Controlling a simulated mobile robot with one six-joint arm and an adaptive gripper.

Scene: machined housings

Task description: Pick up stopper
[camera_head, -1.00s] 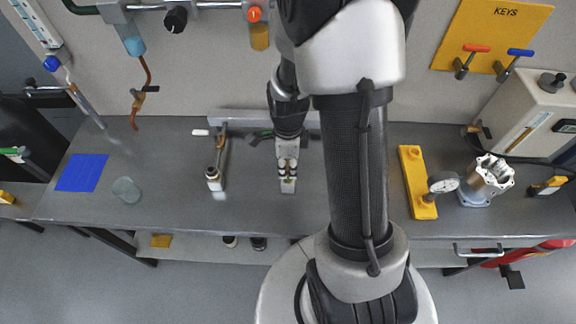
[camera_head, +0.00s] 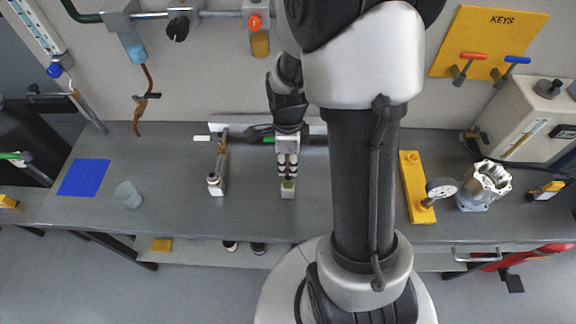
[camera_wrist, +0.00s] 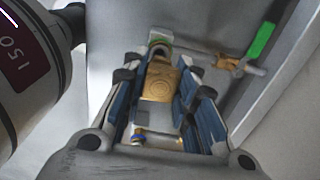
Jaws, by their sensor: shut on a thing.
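My gripper (camera_head: 288,175) is over the bench, left of my arm column, pointing down above a small pale block with a greenish top (camera_head: 288,189). In the wrist view its blue-lined fingers (camera_wrist: 164,68) are closed around a brass-coloured piece, which I take to be the stopper (camera_wrist: 160,82). A greenish rim shows at its far end. In the head view the fingers hide most of this piece. I cannot tell whether it is clear of the block.
A slim fixture with a pale base (camera_head: 216,186) stands close to the left. A green handle (camera_wrist: 261,41) is near the gripper. A glass cup (camera_head: 128,194) and blue mat (camera_head: 84,177) lie farther left. A yellow bar (camera_head: 416,188) and metal housing (camera_head: 487,187) are right.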

